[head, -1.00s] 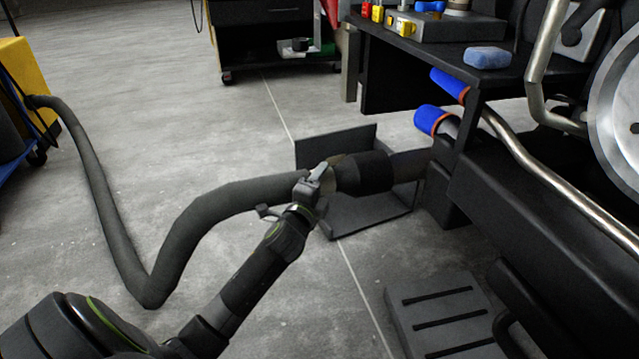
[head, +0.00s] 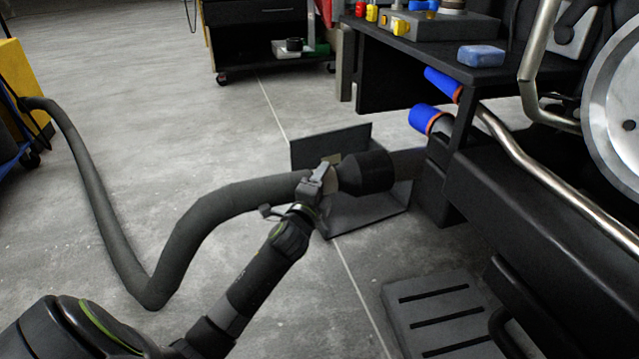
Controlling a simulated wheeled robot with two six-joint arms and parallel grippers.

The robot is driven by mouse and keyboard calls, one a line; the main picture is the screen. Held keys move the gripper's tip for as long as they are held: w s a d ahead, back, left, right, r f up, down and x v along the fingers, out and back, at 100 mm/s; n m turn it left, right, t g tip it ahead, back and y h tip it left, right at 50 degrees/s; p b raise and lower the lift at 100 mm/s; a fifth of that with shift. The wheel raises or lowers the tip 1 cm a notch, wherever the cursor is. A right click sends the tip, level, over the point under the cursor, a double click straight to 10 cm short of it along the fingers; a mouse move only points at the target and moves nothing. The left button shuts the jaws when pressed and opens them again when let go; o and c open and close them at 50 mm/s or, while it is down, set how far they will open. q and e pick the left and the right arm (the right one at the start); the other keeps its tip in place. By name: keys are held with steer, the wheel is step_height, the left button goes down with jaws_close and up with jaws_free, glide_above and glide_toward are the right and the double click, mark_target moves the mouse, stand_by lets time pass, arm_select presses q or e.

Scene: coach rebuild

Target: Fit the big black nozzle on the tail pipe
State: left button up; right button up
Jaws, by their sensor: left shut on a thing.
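The big black nozzle (head: 366,172) sits at the end of a thick grey hose (head: 235,193). My left gripper (head: 322,182) is shut on the nozzle's hose-side end. The nozzle's wide mouth faces right, toward the dark tail pipe (head: 408,163), which comes out from the black vehicle body. The mouth and the pipe's end meet or overlap in the picture; I cannot tell whether the nozzle is around the pipe or only in front of it. My right gripper is not in view.
A dark open box-like stand (head: 372,212) is behind and below the nozzle. Blue-capped pipes (head: 424,118) stick out above the tail pipe. A grey slotted step (head: 440,312) lies at lower right. The hose runs left to a yellow unit (head: 22,88).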

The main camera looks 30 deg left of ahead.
arm_select(q)
steer(key=shift+w+d, duration=0.3)
steer(key=o, duration=1.1)
steer(key=shift+r, duration=0.1)
steer(key=shift+o, duration=0.5)
steer(key=shift+a+f, duration=0.1)
steer(key=shift+f, duration=0.2)
steer(key=o, duration=0.4)
steer(key=shift+r+p+v, duration=0.2)
steer(key=shift+p+v, duration=0.3)
steer(key=shift+v, duration=0.7)
steer(key=shift+p+v, duration=0.85)
steer(key=shift+v, duration=2.05)
steer(key=shift+s+f, duration=0.1)
